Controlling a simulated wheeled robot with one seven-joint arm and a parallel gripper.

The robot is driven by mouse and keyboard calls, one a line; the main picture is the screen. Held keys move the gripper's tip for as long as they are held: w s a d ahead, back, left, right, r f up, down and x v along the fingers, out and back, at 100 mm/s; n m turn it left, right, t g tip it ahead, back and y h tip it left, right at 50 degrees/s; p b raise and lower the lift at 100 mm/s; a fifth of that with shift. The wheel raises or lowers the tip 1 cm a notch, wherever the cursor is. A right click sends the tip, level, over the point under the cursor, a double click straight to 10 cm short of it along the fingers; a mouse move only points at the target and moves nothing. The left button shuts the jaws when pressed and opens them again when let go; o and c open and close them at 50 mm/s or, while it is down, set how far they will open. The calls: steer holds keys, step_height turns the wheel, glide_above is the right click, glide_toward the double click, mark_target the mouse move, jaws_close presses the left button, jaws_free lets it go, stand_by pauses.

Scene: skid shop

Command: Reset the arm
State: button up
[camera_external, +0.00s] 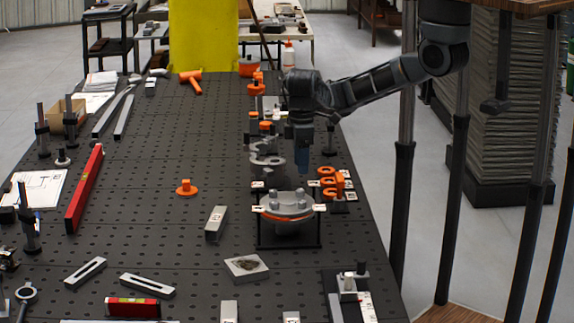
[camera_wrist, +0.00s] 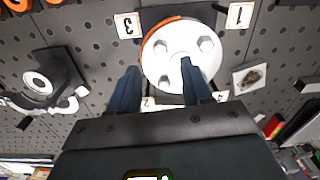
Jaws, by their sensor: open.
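My gripper (camera_external: 302,160) hangs from the arm above the right part of the dark perforated table, pointing down, behind the round flange. In the wrist view my gripper (camera_wrist: 157,80) shows two blue fingers spread apart with nothing between them. The metal flange (camera_external: 287,204) with bolts and an orange ring sits on a black stand below and in front of the gripper. In the wrist view the flange (camera_wrist: 170,50) lies beyond the fingertips, with numbered white tags around it. My arm reaches in from the upper right.
Orange rings (camera_external: 328,181) stand close right of the gripper, and a grey clamp (camera_external: 266,160) is at its left. A red level (camera_external: 85,188), a steel block (camera_external: 215,223) and a tile with a dark patch (camera_external: 246,267) lie on the table. The table's middle left has free room.

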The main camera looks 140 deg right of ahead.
steer(key=shift+r, duration=0.4)
